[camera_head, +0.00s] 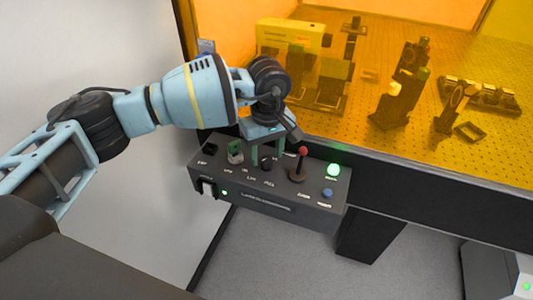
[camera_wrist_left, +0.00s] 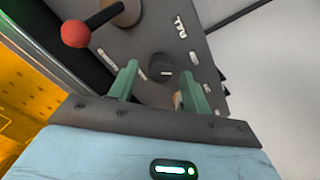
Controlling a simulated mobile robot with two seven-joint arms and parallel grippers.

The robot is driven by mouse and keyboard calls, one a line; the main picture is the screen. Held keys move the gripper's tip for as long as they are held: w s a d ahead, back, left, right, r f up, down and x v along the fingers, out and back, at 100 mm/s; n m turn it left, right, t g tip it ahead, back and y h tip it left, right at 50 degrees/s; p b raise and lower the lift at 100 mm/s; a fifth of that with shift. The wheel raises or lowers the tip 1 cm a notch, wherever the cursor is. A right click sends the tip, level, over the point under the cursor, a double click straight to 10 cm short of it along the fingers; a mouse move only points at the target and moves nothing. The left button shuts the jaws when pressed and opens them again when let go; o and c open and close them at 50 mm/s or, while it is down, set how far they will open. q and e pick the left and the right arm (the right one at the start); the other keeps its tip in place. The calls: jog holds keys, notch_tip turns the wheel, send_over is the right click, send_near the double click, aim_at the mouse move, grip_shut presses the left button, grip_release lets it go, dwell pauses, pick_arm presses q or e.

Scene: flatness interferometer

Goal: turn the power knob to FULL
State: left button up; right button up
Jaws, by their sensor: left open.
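The power knob seems to be the small black round knob (camera_head: 267,164) on the sloped dark control box (camera_head: 235,188). I cannot tell how deep the tips reach. My right gripper is not in view.
Orange panels enclose the optics table behind.

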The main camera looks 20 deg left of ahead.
pick_arm(q)
jog(key=shift+f, duration=0.55)
jog(key=c, duration=1)
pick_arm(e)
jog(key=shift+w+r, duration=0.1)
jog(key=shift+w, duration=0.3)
